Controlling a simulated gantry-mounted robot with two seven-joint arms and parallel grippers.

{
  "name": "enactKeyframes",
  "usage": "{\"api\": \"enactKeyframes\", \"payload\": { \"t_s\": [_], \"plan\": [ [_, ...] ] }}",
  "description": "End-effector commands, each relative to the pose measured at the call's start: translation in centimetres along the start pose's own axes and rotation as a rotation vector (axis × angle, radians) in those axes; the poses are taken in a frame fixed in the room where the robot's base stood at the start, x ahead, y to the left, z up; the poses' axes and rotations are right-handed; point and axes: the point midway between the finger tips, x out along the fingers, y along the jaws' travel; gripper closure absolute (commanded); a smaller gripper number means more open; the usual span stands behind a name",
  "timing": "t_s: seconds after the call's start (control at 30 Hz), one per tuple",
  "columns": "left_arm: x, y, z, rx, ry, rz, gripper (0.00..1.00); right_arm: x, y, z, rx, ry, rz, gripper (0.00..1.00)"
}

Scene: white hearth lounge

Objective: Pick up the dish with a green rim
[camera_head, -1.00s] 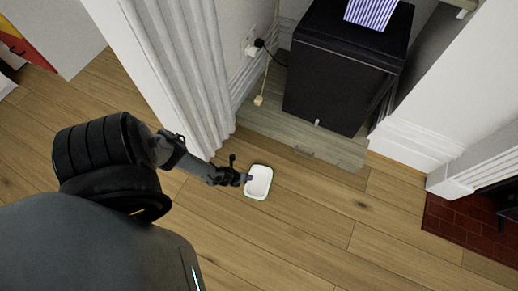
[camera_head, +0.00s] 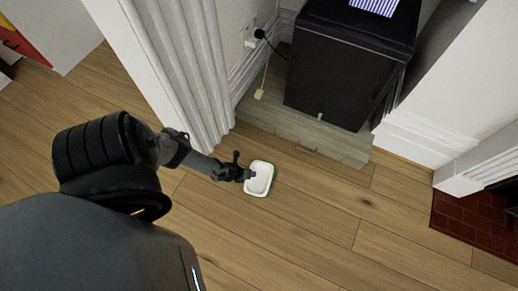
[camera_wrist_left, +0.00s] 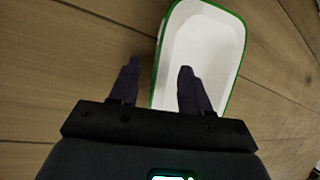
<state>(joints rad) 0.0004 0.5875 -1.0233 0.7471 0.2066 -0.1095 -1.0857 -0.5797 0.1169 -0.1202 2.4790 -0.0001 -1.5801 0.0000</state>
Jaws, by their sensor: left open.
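The white dish with a green rim (camera_head: 262,178) lies on the wooden floor near the middle of the head view. It also shows in the left wrist view (camera_wrist_left: 205,45), at the top centre and right. My left gripper (camera_head: 250,175) is at the dish's left side in the head view. In the left wrist view, the open fingers (camera_wrist_left: 158,78) sit on either side of the dish's left wall, one outside and one over the inside. I cannot tell whether they touch it. My right gripper is not in view.
A black cabinet (camera_head: 345,75) stands on a grey wooden platform (camera_head: 300,130) behind the dish. A white fluted pillar (camera_head: 190,75) rises close behind my left arm. A red brick hearth (camera_head: 475,215) is at the right. The floor right of the dish is clear.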

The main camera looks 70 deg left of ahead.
Motion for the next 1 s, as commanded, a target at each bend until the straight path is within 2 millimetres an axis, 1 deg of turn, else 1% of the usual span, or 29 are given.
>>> {"api": "enactKeyframes", "payload": {
  "t_s": [0.9,0.93,1.0],
  "plan": [
    [0.42,0.18,-0.18,0.0,0.0,0.0,0.53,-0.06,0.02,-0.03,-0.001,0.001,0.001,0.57],
    [0.42,0.18,-0.18,0.0,0.0,0.0,0.54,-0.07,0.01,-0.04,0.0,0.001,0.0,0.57],
    [0.41,0.18,-0.18,0.0,0.0,0.0,0.65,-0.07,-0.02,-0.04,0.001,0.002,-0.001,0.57]
  ]
}}
